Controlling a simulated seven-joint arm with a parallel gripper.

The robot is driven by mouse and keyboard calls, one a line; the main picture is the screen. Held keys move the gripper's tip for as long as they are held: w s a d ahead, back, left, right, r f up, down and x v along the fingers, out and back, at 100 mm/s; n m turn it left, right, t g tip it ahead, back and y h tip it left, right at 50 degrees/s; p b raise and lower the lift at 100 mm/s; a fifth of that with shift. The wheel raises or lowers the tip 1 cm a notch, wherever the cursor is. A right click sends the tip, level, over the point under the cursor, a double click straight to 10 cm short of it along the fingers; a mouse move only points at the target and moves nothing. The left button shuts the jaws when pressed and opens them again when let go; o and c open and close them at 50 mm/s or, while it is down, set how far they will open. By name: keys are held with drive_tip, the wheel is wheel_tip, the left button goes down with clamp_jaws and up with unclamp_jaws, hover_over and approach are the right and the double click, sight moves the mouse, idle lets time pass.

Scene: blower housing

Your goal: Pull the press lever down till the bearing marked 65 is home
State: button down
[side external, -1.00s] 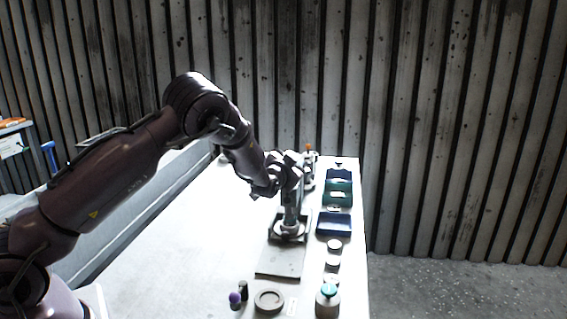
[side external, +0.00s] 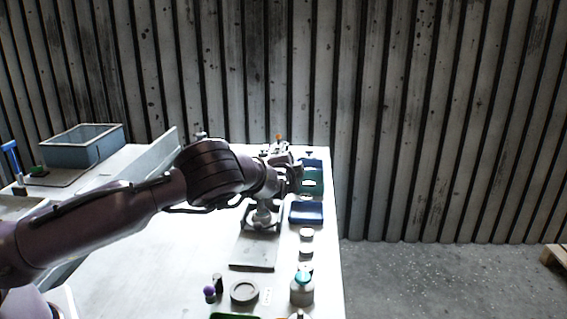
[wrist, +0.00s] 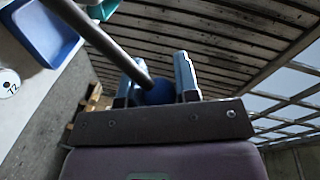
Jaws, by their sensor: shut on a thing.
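The press (side external: 263,216) stands on the white bench, partly hidden behind my wrist in the side external view. In the wrist view its lever (wrist: 98,38) is a dark rod running in from the top left and ending in a blue ball knob (wrist: 157,93). My gripper (wrist: 157,78) is shut on that knob, one finger on each side. In the side external view my gripper (side external: 295,178) is above and right of the press base. A bearing marked 65 cannot be made out; the press seat is too small to read.
A blue tray (side external: 306,212) and a green tray (side external: 312,181) line the bench's right edge. A disc marked 72 (wrist: 8,83) shows in the wrist view. A grey ring (side external: 244,292), a bottle (side external: 302,290) and a purple-topped item (side external: 210,293) stand at the front.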

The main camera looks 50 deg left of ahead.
drive_tip(key=shift+d+f, duration=0.1)
drive_tip(key=shift+f, duration=0.8)
drive_tip(key=c, duration=0.8)
unclamp_jaws()
drive_tip(key=shift+c, duration=0.2)
drive_tip(key=shift+w+d+r, duration=0.1)
drive_tip(key=shift+r, duration=0.1)
drive_tip(key=v, duration=1.3)
drive_tip(key=shift+w+r, duration=0.1)
drive_tip(key=shift+r, duration=0.05)
